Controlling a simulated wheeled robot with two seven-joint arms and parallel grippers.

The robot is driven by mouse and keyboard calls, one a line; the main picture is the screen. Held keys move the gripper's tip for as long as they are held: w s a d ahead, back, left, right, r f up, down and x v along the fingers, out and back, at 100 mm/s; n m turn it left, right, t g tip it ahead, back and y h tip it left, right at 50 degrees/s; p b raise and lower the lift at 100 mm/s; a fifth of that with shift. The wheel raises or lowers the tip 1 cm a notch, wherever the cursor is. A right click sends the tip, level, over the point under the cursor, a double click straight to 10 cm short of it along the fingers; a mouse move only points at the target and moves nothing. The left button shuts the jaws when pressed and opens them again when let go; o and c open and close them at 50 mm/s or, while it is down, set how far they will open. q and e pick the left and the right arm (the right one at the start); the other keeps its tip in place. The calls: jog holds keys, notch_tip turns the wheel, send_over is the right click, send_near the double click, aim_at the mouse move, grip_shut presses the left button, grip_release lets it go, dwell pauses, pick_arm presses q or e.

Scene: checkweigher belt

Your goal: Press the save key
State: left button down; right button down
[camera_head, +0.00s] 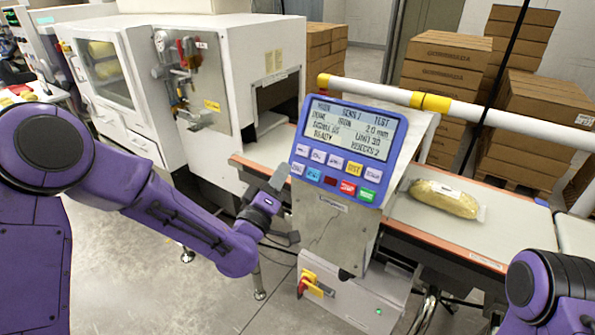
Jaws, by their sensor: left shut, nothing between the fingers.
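The blue control panel (395,145) stands on a metal post, with a lit screen (350,130) and two rows of keys below it. The keys include a yellow key (348,187), a blue key (313,174), a red key (347,188) and a green key (367,195). Key labels are too small to read surely, so I cannot tell which is the save key. My left gripper (279,180) is shut and empty, just left of the panel's lower left corner, its tip close to the keys; I cannot tell whether it touches. My right gripper is out of view.
A conveyor belt (410,215) runs behind the panel, carrying a bagged loaf-like product (445,198) on the right. A white rail (470,107) crosses above the belt. A white machine (215,100) stands left; stacked cardboard boxes (535,100) stand at the back right.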

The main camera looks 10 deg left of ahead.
aim_at(298, 168)
pick_arm(q)
jog(key=shift+w+d+f+b, duration=0.25)
jog(key=shift+w+f, duration=0.05)
jog(key=shift+w, duration=0.3)
jog(key=shift+w+d+f+b, duration=0.2)
jog(key=shift+w+f, duration=0.1)
jog(key=shift+w, duration=0.25)
dwell(1.2)
jog(key=shift+w+d+f+b, duration=0.1)
jog(key=shift+w+f+b, duration=0.1)
jog(key=shift+w+b, duration=0.1)
jog(key=shift+w+d+f+b, duration=0.15)
jog(key=shift+w+f+b, duration=0.05)
jog(key=shift+w+b, duration=0.1)
dwell(0.6)
dwell(0.4)
jog(key=shift+s+a+r, duration=0.3)
jog(key=shift+s+r, duration=0.15)
jog(key=shift+s, duration=0.2)
